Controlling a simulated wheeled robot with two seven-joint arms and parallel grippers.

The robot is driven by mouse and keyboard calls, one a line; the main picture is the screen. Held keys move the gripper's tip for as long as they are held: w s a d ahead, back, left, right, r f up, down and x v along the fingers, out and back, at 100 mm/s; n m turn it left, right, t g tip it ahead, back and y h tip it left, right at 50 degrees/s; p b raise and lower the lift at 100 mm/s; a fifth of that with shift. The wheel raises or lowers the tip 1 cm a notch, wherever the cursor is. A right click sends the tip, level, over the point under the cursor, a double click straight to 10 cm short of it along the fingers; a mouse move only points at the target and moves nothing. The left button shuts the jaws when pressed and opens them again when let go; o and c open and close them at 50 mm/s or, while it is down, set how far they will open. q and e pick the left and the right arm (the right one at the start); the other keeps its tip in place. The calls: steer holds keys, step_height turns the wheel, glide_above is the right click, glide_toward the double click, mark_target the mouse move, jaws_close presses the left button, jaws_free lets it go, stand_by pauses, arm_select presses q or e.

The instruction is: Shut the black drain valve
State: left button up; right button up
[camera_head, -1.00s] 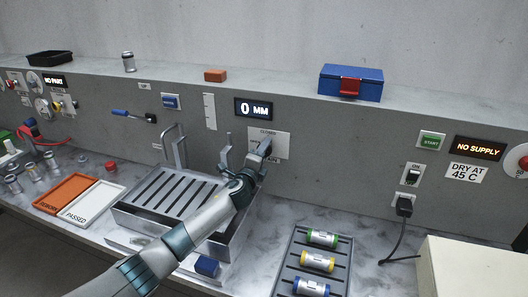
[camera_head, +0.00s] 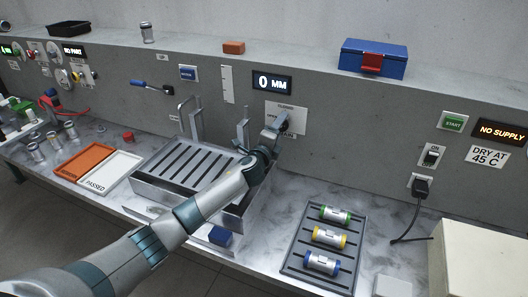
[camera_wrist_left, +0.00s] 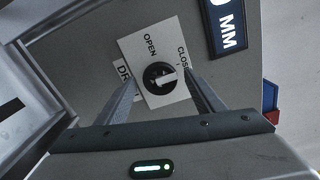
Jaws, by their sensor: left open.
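The black drain valve (camera_wrist_left: 158,75) is a round knob on a white plate (camera_wrist_left: 146,52) marked OPEN and CLOSED, on the grey wall panel. A pale bar on its face runs toward the right, the CLOSED side in the left wrist view; I cannot tell which end is its pointer. My left gripper (camera_wrist_left: 160,82) is open, one finger on each side of the knob. I cannot tell whether the fingers touch it. In the head view my left gripper (camera_head: 276,127) is at the plate and partly hides the knob. My right gripper is out of view.
The slotted sink tank (camera_head: 188,163) lies below my left arm, with a metal faucet (camera_head: 190,119) behind it. A display (camera_head: 272,83) above the plate reads 0 MM. A rack (camera_head: 291,255) with several cylinders stands right of the tank. A pale box (camera_head: 480,260) is at front right.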

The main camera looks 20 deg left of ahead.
arm_select(q)
steer(key=s+b, duration=0.3)
steer(key=s, duration=1.3)
steer(key=shift+a, duration=0.25)
steer(key=shift+f, duration=0.1)
